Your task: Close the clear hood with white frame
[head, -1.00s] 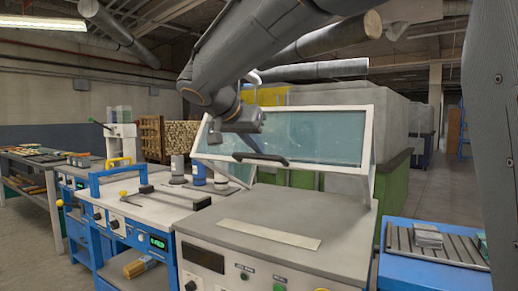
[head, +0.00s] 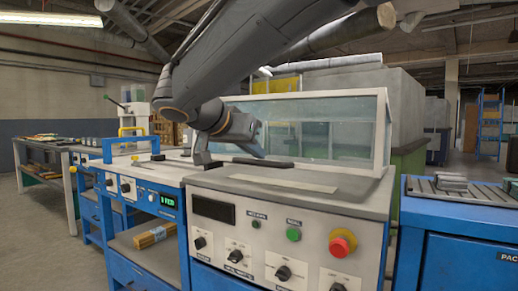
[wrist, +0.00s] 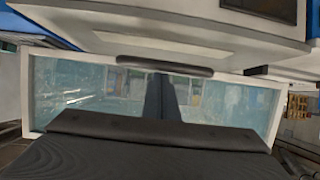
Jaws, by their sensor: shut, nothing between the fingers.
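The clear hood with white frame (head: 300,128) stands over the back of the grey-topped machine (head: 340,201). Its front pane is steep and its lower edge is low, close to the machine top; I cannot tell if it touches. The dark handle (head: 263,162) lies along that lower edge. My gripper (head: 204,158) is shut and empty, at the left end of the handle in the head view; contact is unclear. The wrist view shows the pane and white frame (wrist: 268,107), with the handle (wrist: 165,66) near the machine top.
A pale strip (head: 284,182) lies on the machine top in front of the hood. The front panel has knobs and a red button (head: 342,243). A blue bench (head: 170,172) stands left, and a blue cabinet with a slatted top (head: 460,235) stands right.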

